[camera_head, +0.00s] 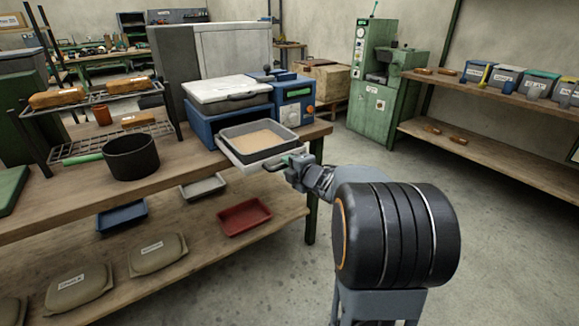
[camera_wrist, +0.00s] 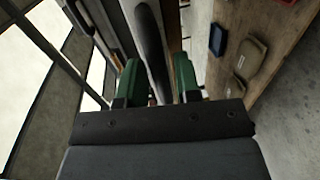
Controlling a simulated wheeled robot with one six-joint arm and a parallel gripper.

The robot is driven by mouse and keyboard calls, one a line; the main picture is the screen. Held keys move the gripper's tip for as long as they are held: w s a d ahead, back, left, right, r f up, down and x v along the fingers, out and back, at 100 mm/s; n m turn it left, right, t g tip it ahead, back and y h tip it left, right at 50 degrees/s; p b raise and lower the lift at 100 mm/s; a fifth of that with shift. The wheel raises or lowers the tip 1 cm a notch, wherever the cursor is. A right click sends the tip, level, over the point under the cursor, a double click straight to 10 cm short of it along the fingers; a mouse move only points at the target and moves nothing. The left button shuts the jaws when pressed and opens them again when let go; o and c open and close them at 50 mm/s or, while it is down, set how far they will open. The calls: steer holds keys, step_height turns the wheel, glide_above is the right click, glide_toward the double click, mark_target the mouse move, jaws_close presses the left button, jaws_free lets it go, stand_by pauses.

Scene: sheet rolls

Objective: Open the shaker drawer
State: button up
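The shaker is a blue machine (camera_head: 207,124) with a white lid, on the workbench. Its pale drawer (camera_head: 236,163) stands out from the front and carries a dark-rimmed tray (camera_head: 284,133) of sand-coloured material. The dark drawer handle (camera_head: 273,166) is at the drawer's front, and it also shows in the wrist view (camera_wrist: 150,40). My gripper (camera_head: 288,163) is at the handle. In the wrist view its green fingers (camera_wrist: 158,82) stand apart on either side of the handle, with what looks like a gap. Contact at the fingertips is hard to see.
A black pot (camera_head: 132,158) with a green handle and a wire rack (camera_head: 110,145) stand left on the bench. A red tray (camera_head: 244,217) and bags (camera_head: 158,253) lie on the lower shelf. The floor to the right is clear, towards a green cabinet (camera_head: 372,112).

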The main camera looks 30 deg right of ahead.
steer(key=shift+o, duration=0.8)
steer(key=shift+a, duration=0.15)
steer(key=p+v, duration=0.3)
steer(key=v, duration=1)
steer(key=shift+s+r, duration=0.15)
steer(key=shift+s, duration=0.2)
